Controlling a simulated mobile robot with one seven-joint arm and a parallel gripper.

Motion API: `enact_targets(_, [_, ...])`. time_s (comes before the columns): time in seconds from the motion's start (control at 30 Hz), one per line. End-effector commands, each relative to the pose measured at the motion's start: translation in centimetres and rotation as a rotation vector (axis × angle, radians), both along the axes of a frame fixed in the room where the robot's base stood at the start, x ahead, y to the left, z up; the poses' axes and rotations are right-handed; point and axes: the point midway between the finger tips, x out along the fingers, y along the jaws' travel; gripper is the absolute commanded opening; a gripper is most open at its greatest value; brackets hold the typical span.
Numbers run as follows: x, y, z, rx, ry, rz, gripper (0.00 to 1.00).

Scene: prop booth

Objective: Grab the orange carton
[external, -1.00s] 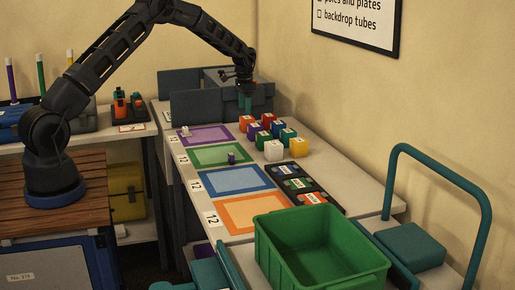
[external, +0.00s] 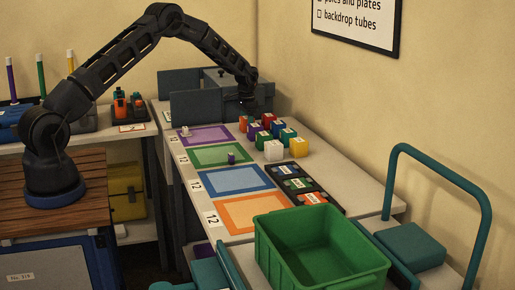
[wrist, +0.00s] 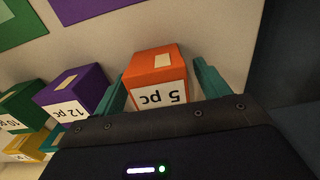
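The orange carton (wrist: 155,66) has a white label reading "5 pc" and a pale strip of tape on top. In the external view the orange carton (external: 243,124) stands at the far left of the carton group. My gripper (wrist: 161,76) is open, with one teal finger on each side of the orange carton and what look like narrow gaps. In the external view my gripper (external: 250,108) is low over the far end of the table, and its fingers are largely hidden there.
A purple carton (wrist: 76,92) stands close beside the left finger, with green (wrist: 22,104) and yellow cartons further left. A grey-blue box (external: 225,88) is behind my gripper. Coloured mats (external: 237,181) and a green crate (external: 318,245) are nearer the camera.

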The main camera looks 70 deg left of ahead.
Motion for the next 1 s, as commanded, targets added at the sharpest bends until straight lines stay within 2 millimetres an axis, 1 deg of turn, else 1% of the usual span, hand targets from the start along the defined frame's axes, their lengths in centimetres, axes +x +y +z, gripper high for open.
enact_targets(0.03, [0.0,0.0,0.0,0.0,0.0,0.0,0.67])
enact_targets(0.17, [0.0,0.0,0.0,0.0,0.0,0.0,0.41])
enact_targets(0.2, [0.0,0.0,0.0,0.0,0.0,0.0,0.33])
enact_targets(0.23, [0.0,0.0,0.0,0.0,0.0,0.0,0.27])
enact_targets(0.27, [0.0,0.0,0.0,0.0,0.0,0.0,0.24])
enact_targets(0.53, [0.0,0.0,0.2,0.0,0.0,0.0,0.24])
enact_targets(0.67, [0.0,0.0,1.2,0.001,-0.001,0.0,0.24])
enact_targets(0.77, [0.0,0.0,2.8,0.002,-0.003,0.0,0.24])
enact_targets(0.83, [0.0,0.0,4.3,0.001,-0.002,0.0,0.24])
enact_targets(0.97, [0.0,0.0,7.6,0.002,-0.003,0.0,0.24])
enact_targets(1.0, [0.0,0.1,8.7,0.002,-0.003,0.0,0.24])
